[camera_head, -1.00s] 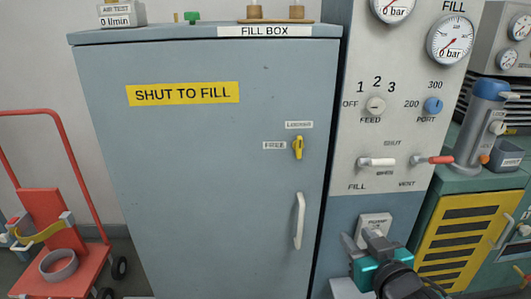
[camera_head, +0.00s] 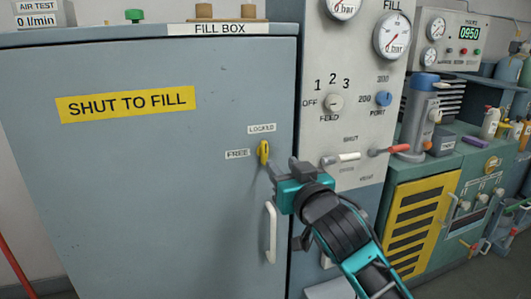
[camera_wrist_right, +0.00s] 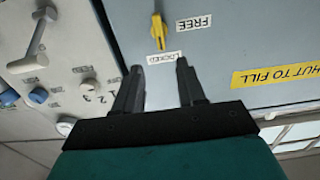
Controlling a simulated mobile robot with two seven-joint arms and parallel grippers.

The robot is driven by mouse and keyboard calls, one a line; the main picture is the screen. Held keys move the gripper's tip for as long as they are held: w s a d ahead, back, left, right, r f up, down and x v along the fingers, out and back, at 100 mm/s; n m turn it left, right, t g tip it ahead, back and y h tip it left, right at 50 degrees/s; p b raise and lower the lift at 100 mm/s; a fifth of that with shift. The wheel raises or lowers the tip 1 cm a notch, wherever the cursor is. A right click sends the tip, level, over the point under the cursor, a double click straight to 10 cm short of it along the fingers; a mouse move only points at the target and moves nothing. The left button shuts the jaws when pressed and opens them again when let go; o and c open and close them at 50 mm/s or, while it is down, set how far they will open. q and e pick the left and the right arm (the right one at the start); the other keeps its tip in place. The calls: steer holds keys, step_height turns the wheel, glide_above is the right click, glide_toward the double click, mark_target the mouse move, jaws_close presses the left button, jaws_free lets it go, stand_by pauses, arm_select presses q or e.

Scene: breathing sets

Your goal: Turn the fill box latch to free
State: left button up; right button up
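The fill box (camera_head: 150,190) is a large grey-blue cabinet with its door shut. Its small yellow latch (camera_head: 263,152) stands upright, with the LOCKED label (camera_head: 262,129) above it and the FREE label (camera_head: 237,154) to its left. My right gripper (camera_head: 273,167) is just right of the latch in the head view. In the right wrist view its two dark fingers (camera_wrist_right: 161,80) are spread apart with nothing between them. The latch (camera_wrist_right: 158,31) shows beyond the fingertips there, apart from them, its end towards LOCKED. My left gripper is not in view.
A white door handle (camera_head: 271,232) is below the latch. Right of the door is the fill panel (camera_head: 345,120) with gauges, knobs, a white lever (camera_head: 345,158) and a red lever (camera_head: 391,150), close to my right gripper. A green bench (camera_head: 440,165) stands further right.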

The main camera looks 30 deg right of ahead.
mark_target(266, 148)
steer(key=b+x, duration=0.1)
steer(key=x, duration=0.8)
steer(key=shift+w, duration=0.2)
jaws_close()
